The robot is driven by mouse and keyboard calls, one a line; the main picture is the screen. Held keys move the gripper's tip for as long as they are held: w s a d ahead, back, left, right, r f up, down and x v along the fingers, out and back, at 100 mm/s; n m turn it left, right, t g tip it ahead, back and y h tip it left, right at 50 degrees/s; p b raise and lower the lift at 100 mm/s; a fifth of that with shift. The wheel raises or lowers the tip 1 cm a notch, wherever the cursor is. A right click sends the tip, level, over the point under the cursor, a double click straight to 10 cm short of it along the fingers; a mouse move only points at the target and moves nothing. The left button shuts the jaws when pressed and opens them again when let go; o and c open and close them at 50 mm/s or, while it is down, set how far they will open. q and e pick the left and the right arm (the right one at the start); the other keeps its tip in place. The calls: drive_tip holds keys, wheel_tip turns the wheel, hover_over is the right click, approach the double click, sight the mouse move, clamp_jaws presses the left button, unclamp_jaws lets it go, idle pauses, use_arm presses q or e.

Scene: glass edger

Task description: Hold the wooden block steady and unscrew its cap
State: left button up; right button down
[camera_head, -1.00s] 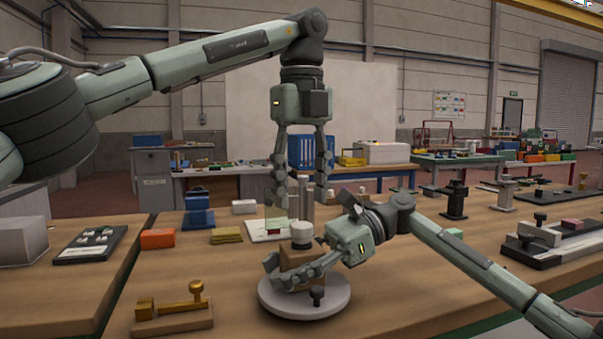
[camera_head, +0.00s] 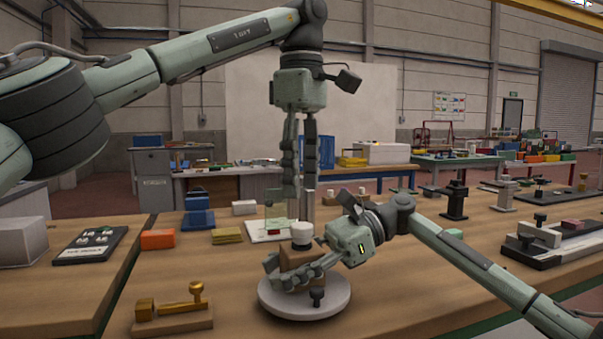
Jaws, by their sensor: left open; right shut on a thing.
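The wooden block (camera_head: 293,257) stands on a round pale plate (camera_head: 335,304). Its white cap (camera_head: 301,232) sits on top. My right gripper (camera_head: 278,274) comes in from the right and is shut on the block; its fingers cover the block's lower part. My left gripper (camera_head: 304,200) points straight down above the cap. It is open and empty, with its fingertips a little over the cap. A small dark knob (camera_head: 317,296) shows at the front of the plate.
On the wooden bench, a brass-coloured clamp (camera_head: 172,310) lies front left. An orange block (camera_head: 158,239) and yellow pads (camera_head: 227,236) lie left of the plate. Black fixtures (camera_head: 540,238) stand at the right.

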sight(302, 225)
use_arm(q)
drive_tip(key=m, duration=0.4)
drive_tip(key=shift+m, duration=0.4)
drive_tip(key=shift+f, duration=3.85)
drive_tip(key=shift+c, duration=0.6)
clamp_jaws()
drive_tip(key=n, duration=0.5)
drive_tip(key=shift+n, duration=0.4)
drive_tip(key=n, duration=2)
drive_tip(key=shift+n, duration=0.3)
